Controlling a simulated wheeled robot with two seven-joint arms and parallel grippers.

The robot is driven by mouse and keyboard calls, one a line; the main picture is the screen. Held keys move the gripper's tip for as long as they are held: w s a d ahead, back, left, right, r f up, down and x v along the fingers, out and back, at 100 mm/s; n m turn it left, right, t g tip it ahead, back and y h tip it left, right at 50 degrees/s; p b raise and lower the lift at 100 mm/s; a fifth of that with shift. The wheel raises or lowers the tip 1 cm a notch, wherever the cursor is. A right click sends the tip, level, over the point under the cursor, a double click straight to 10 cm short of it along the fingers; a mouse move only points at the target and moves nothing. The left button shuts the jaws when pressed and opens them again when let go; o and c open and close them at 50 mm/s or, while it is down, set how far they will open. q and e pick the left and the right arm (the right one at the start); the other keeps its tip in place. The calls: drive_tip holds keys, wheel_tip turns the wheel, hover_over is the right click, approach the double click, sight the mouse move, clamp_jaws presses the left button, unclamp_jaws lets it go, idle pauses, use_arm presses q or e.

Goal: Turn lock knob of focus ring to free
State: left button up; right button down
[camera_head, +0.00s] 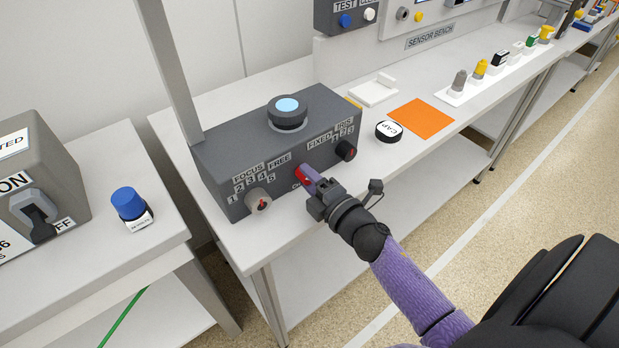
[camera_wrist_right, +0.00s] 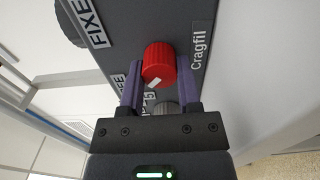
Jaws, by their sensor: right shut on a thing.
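The red lock knob (camera_wrist_right: 160,62) is on the front of the dark grey box, below the FREE and FIXED labels in the head view, where a little red (camera_head: 302,175) shows at my fingertips. My right gripper (camera_head: 308,180) is shut on it; in the wrist view its purple fingers (camera_wrist_right: 159,80) lie on both sides of the knob. A white mark on the knob sits at its lower left in the wrist view. The grey focus knob (camera_head: 258,200) with a red mark is to the left. My left gripper is not in view.
The box (camera_head: 222,165) carries a black iris knob (camera_head: 346,151) on the right and a round light-blue-topped part (camera_head: 288,109) on top. A black cap (camera_head: 389,131) and an orange mat (camera_head: 422,117) lie to the right. A blue-capped bottle (camera_head: 130,205) stands on the left table.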

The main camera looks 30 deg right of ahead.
drive_tip(key=shift+c, duration=1.5)
unclamp_jaws()
drive_tip(key=s, duration=1)
drive_tip(key=shift+d+p, duration=0.4)
drive_tip(key=shift+p, duration=0.05)
drive_tip(key=shift+f, duration=0.1)
